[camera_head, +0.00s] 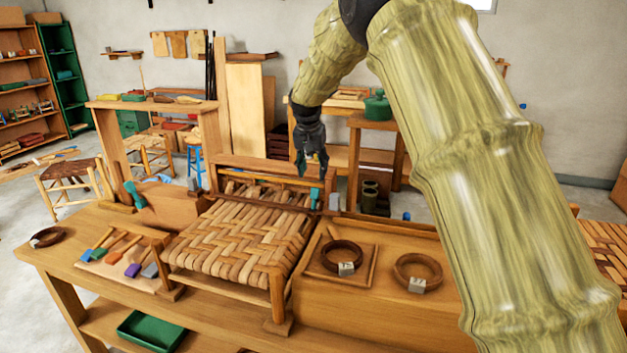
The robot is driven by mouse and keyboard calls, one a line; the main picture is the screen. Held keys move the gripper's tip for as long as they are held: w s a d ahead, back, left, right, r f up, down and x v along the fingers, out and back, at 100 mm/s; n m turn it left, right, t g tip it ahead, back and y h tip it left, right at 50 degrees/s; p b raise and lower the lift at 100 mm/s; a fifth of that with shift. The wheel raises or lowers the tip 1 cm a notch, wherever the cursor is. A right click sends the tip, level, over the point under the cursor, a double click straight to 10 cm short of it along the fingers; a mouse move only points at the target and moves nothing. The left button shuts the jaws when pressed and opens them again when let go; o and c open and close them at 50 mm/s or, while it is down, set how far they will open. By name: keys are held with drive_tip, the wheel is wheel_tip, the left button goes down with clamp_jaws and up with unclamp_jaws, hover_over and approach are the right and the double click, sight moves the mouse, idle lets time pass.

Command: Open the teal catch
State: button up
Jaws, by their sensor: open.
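Two teal pieces are in view. One small upright teal piece (315,198) stands on the wooden frame at the back right of the woven bark seat (235,238). Another teal piece (134,196), tilted, sits at the left end of the bench's back. I cannot tell from shape alone which is the teal catch. My gripper (311,170) is open and empty, pointing down. In the picture it is just above the right teal piece, apart from it. A grey piece (334,201) stands close to the right of that teal piece.
Another grey piece (193,184) is at the seat's back left. Tagged dark rings (343,257) lie on the right of the bench (60,257). A rack of colored tools (120,256) is at left. A wooden upright frame (213,140) stands behind. My arm covers the right side.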

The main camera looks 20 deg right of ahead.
drive_tip(key=shift+v, duration=2.55)
